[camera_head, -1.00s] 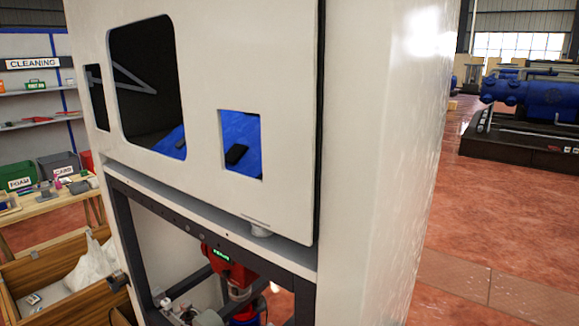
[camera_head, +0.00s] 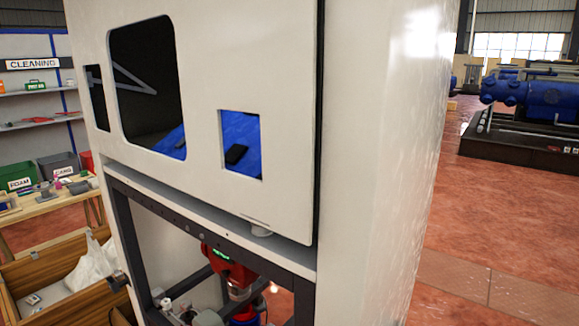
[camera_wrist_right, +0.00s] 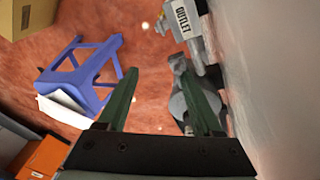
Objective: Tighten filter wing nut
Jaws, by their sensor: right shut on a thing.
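In the right wrist view, the two green fingers of my right gripper (camera_wrist_right: 158,88) reach forward with a wide gap between them. A larger grey body (camera_wrist_right: 203,97) lies behind the right finger, below a grey fitting with an OUTLET label (camera_wrist_right: 184,18). I cannot make out the wing's shape on the nut. In the head view, neither gripper shows. A red unit with a green display (camera_head: 230,268) sits inside the cabinet's lower frame.
A tall white cabinet (camera_head: 385,150) fills the head view's middle. A wooden crate (camera_head: 70,295) with a white bag stands at left. In the right wrist view, a pale wall (camera_wrist_right: 275,80) rises close on the right. A blue stool (camera_wrist_right: 85,70) stands on the red floor.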

